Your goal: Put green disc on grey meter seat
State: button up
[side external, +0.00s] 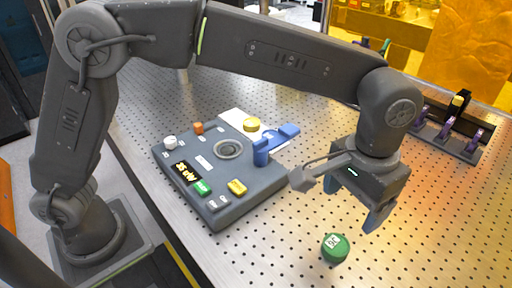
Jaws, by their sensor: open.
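The green disc (335,249) lies on the perforated metal table at the lower right, with a small white label on top. The grey meter (218,199) is a flat box left of centre. Its round seat (229,149) is a ringed recess on the top face, and I see nothing in it. My gripper (352,205) points down with blue fingers apart and nothing between them. It is above the table, just above and to the right of the green disc in the picture, not touching it.
The meter carries a blue lever (275,144), a yellow knob (251,125), a white knob (170,142), an orange knob (198,128), a small display (185,172) and green and yellow buttons. A dark rack (452,135) with purple parts stands at the back right. The front table is clear.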

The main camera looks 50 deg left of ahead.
jog(key=s+a+r+t, duration=0.1)
jog(key=s+a+r, duration=0.1)
jog(key=a, duration=0.6)
jog(key=s+a+r+n+t, duration=0.1)
jog(key=s+a, duration=0.3)
jog(key=a, duration=0.4)
jog(key=s+a+r+t, duration=0.2)
jog(key=s+a+r, duration=0.1)
jog(key=a, duration=0.6)
jog(key=shift+r+n+h, duration=0.4)
jog(key=shift+r, duration=0.1)
jog(key=shift+o, duration=0.5)
jog(key=s+a+f+t, duration=0.1)
jog(key=s+a+f, duration=0.2)
jog(key=s+a, duration=0.1)
jog(key=shift+s+a+f+t+y, duration=0.2)
jog(key=shift+s+a+t+y, duration=0.15)
jog(key=shift+s, duration=0.5)
